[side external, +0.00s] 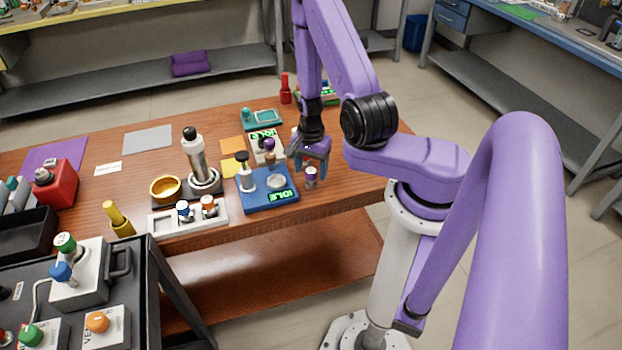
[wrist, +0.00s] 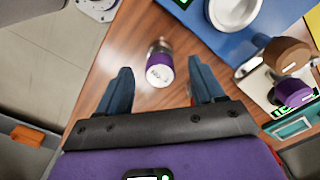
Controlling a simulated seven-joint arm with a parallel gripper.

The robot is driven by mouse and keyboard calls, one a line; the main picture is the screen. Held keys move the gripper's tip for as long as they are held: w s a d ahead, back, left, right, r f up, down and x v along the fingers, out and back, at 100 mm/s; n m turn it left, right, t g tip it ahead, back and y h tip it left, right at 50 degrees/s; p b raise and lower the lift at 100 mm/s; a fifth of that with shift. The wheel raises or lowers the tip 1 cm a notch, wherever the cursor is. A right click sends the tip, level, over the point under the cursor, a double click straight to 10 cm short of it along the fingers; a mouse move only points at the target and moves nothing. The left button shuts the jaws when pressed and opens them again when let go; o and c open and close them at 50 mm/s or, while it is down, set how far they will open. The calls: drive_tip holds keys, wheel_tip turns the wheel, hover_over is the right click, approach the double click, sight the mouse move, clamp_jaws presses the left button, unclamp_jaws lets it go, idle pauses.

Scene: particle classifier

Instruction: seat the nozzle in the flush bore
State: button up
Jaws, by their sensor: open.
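My gripper (side external: 310,168) is open and empty, pointing down near the table's right end; in the wrist view its two blue fingers (wrist: 158,75) are spread. A small cylinder with a purple band and a white label (side external: 311,178) stands just below it on the wood. In the wrist view this cylinder (wrist: 159,63) appears between and slightly beyond the fingertips, with clear space on both sides. I cannot tell for certain which piece is the nozzle. The blue instrument (side external: 284,203) with a green IDLE display stands just left of the cylinder. I cannot make out the flush bore.
A white instrument (side external: 256,148) holding a brown-and-purple piece stands behind the blue one. The table's front edge is close to the cylinder.

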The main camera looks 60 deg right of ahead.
drive_tip(key=shift+f, duration=1.45)
drive_tip(key=c, duration=1.2)
drive_tip(key=shift+r, duration=0.1)
